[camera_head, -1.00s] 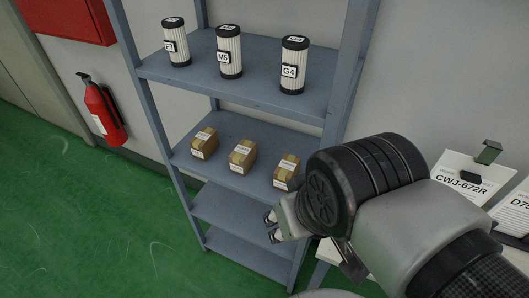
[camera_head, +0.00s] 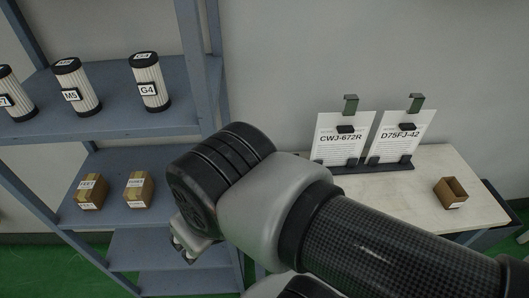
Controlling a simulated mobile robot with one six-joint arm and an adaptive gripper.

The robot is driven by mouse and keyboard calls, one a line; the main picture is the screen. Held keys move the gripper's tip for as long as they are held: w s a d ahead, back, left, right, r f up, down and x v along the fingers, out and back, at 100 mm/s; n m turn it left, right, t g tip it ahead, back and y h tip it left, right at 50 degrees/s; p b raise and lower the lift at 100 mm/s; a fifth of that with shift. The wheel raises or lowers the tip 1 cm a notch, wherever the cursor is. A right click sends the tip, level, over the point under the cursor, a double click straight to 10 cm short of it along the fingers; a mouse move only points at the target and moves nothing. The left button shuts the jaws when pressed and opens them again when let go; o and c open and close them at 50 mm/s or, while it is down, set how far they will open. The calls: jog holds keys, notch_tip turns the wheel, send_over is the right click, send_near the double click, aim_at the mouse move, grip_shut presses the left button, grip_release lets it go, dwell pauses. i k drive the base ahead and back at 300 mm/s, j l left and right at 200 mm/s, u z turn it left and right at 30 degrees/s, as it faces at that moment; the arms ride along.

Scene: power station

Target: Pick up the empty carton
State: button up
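An open-topped brown carton (camera_head: 451,193) sits upright near the right end of the pale table. It looks empty, and a small white label is on its front. My gripper (camera_head: 183,252) is at the lower left of my arm, in front of the shelf unit and well to the left of the carton. Its small fingers are partly hidden by my wrist, and I cannot tell whether they are open or shut.
The table (camera_head: 472,222) also bears a stand with two sheets, CWJ-672R (camera_head: 341,137) and D75FJ-42 (camera_head: 397,137). The blue-grey shelf unit (camera_head: 121,128) on the left holds filters, including M5 (camera_head: 75,88) and G4 (camera_head: 149,82), and closed boxes (camera_head: 139,190).

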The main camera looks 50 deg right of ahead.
aim_at(451, 193)
jog(key=z, duration=3.25)
jog(key=i+l, duration=0.25)
jog(key=i, duration=0.2)
jog(key=i+l, duration=0.55)
jog(key=i, duration=0.3)
